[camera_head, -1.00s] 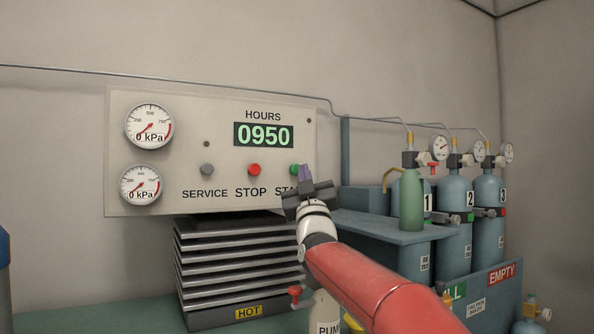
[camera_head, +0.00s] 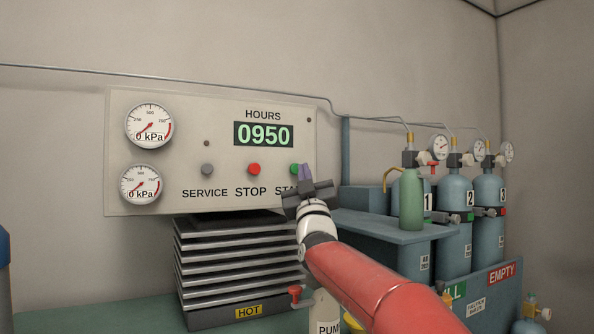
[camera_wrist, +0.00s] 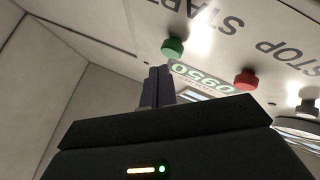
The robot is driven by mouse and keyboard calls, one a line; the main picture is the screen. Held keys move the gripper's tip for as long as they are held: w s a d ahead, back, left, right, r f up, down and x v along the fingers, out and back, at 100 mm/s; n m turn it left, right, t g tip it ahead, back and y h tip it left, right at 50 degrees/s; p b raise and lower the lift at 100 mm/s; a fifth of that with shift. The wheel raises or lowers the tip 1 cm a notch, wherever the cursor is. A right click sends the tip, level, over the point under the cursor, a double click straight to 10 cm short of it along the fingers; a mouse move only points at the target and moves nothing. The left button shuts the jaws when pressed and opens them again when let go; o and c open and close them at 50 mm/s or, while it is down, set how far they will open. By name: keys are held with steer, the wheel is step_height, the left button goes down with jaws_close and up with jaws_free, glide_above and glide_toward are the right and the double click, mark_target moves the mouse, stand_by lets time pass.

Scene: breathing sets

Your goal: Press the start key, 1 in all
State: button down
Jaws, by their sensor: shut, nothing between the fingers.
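The green start key (camera_head: 295,169) is on the wall panel (camera_head: 222,108), above a label that my gripper partly covers. My gripper (camera_head: 305,171) is shut and empty, its fingertips overlapping the right side of the green key in the head view. In the wrist view the green key (camera_wrist: 173,47) stands out from the panel just beyond and slightly right of the shut fingertips (camera_wrist: 158,70). A small gap shows between the tips and the key there. I cannot tell the exact distance.
The red STOP key (camera_head: 254,169) and grey SERVICE key (camera_head: 207,169) are to the left. Two gauges (camera_head: 149,127) read 0 kPa and the display (camera_head: 264,134) shows 0950. A finned block marked HOT (camera_head: 236,262) is below; a green bottle (camera_head: 411,200) and numbered cylinders (camera_head: 454,215) stand right.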

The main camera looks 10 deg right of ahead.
steer(key=shift+w, duration=0.1)
stand_by(0.6)
steer(key=shift+w+a, duration=0.1)
steer(key=shift+w, duration=0.2)
steer(key=shift+w+a, duration=0.2)
steer(key=shift+w, duration=0.35)
stand_by(0.7)
steer(key=shift+s+f, duration=0.1)
steer(key=shift+s, duration=0.05)
steer(key=shift+s+d+b, duration=0.3)
steer(key=shift+s+b, duration=0.45)
steer(key=shift+b, duration=0.3)
